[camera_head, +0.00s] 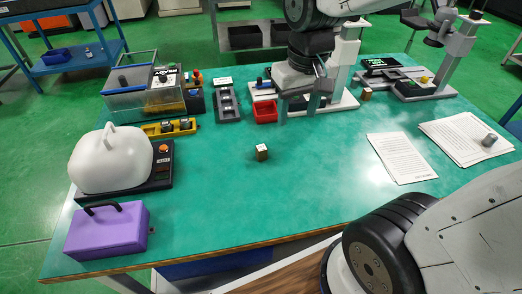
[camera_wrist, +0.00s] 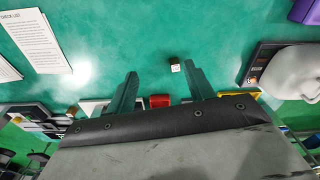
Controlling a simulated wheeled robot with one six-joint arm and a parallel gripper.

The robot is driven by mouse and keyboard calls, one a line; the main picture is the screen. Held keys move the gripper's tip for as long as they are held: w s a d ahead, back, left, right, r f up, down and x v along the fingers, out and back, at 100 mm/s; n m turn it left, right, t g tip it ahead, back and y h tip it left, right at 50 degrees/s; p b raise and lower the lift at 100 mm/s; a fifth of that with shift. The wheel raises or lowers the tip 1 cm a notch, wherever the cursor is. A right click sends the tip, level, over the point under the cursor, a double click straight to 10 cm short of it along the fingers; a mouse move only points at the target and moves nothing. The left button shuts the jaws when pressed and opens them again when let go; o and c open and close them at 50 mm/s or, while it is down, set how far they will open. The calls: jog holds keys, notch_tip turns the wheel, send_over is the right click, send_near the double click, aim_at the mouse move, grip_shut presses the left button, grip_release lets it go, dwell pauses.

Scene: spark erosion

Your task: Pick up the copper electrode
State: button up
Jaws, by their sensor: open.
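I cannot tell for sure which thing is the copper electrode. A small brown block with a pale top (camera_head: 262,152) stands alone on the green table (camera_head: 230,205). It also shows in the wrist view (camera_wrist: 175,65), between the lines of my fingers and nearer the right one. A second small brown block (camera_head: 366,94) stands at the back right, beside a machine base. My gripper (camera_head: 298,113) is open and empty, fingers pointing down, over the back middle of the table. The fingers also show in the wrist view (camera_wrist: 161,74). In the head view the lone block is in front and left of them.
A red bin (camera_head: 265,111) and a grey tray (camera_head: 227,103) stand at the back. A yellow tray (camera_head: 168,128), a white domed device (camera_head: 110,160) and a purple box (camera_head: 107,231) line the left. Papers (camera_head: 400,158) lie right. The table's front middle is clear.

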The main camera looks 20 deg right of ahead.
send_over(262, 147)
jog(key=s, duration=0.2)
notch_tip(262, 147, down, 13)
jog(key=f, duration=0.1)
jog(key=w+f, duration=0.1)
jog(key=f, duration=0.1)
jog(key=shift+w+f+g, duration=0.1)
jog(key=shift+w+g, duration=0.25)
jog(key=shift+g, duration=0.05)
notch_tip(262, 147, down, 8)
jog(key=shift+w+a+r, duration=0.1)
jog(key=shift+w+r, duration=0.05)
jog(key=shift+r, duration=0.1)
grip_shut()
